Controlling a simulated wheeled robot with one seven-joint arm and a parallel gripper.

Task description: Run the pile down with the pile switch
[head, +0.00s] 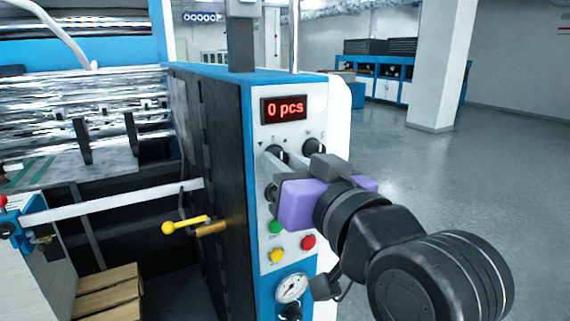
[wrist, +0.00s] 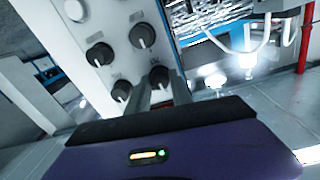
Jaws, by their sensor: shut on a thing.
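The control panel (head: 291,103) is white with a blue edge and stands on the end of the machine. Its red display (head: 284,108) reads "0 pcs". My gripper (head: 271,170) is at the panel's rotary switches; its purple body hides part of them. In the wrist view, my gripper (wrist: 152,92) has its two fingers closed around a dark knob (wrist: 160,76). Three other dark knobs are clear of the fingers, one of them the upper right switch (head: 314,149) in the head view. I cannot read the labels to tell which is the pile switch.
A yellow-handled lever (head: 186,224) is left of the panel. Brown stacks (head: 108,292) lie low at left. Open grey floor is right.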

